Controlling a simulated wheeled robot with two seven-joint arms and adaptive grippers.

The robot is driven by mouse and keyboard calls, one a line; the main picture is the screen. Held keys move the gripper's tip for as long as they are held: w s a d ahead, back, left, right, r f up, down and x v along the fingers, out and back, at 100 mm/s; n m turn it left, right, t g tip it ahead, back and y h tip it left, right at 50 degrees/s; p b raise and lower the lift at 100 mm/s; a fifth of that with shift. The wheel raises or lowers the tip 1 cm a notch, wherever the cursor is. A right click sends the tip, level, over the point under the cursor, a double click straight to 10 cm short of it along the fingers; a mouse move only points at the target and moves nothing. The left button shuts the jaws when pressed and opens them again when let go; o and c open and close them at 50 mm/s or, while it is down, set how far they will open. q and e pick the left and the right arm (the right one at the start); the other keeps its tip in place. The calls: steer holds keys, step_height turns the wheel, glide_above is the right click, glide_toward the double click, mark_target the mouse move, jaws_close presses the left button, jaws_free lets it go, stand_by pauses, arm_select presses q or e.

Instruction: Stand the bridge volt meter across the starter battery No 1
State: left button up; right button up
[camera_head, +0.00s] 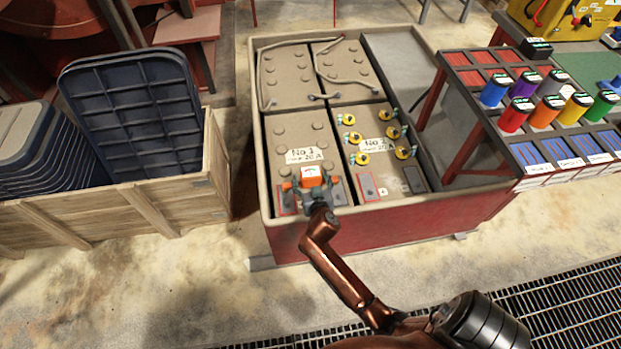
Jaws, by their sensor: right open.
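The bridge volt meter (312,172), a small orange box with a white dial, is upright at the near end of starter battery No 1 (303,133). It sits between the two red-outlined patches of that battery. My right gripper (311,188) is open, right at the meter's near side, and overlaps it in the picture. Whether the fingers touch the meter, and whether its feet rest on both patches, I cannot tell. The battery has a No 1 label and round caps. My left gripper is not in view.
A second battery (378,135) with yellow caps stands right beside No 1 in the red-fronted tray (385,222). Batteries with cables lie behind. A wooden crate of dark trays (110,205) stands left. A rack of coloured cylinders (545,115) stands right. Floor in front is clear.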

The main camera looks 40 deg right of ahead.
steer(key=v, duration=0.7)
steer(key=shift+s+a+r, duration=0.1)
steer(key=shift+s+r, duration=0.05)
steer(key=shift+s, duration=0.05)
stand_by(0.4)
